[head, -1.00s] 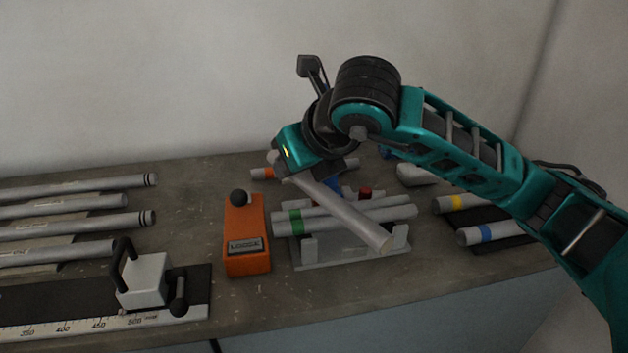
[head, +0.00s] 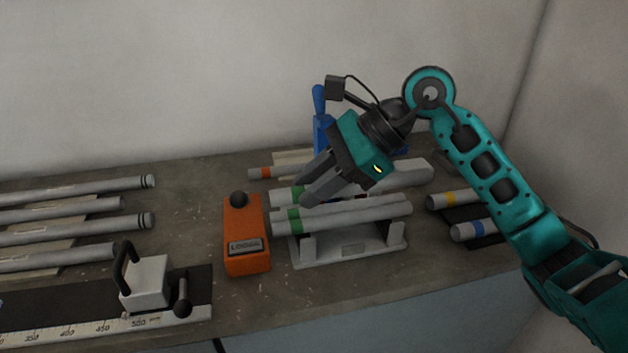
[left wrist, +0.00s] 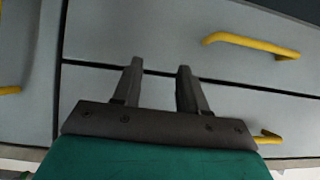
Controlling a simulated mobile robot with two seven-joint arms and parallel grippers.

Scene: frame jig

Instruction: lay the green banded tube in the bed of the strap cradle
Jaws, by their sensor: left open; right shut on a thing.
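The strap cradle (head: 350,251) is a light grey stand right of centre in the head view. Grey tubes lie along its bed, the front one (head: 350,219) with a green band near its left end. My right gripper (head: 313,196) is above the cradle, fingers pointing down-left. It is shut on a green banded tube (head: 281,198), whose left end and band show left of the fingers. The fingers hide its middle, and its height above the bed is hard to tell. My left gripper (left wrist: 156,85) is open and empty in the left wrist view, facing drawers.
An orange block (head: 245,235) with a black knob stands left of the cradle. An orange banded tube (head: 260,174) and blue upright part (head: 322,125) are behind; yellow (head: 447,200) and blue banded tubes (head: 470,231) are right. A ruler fixture (head: 148,282) is front left.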

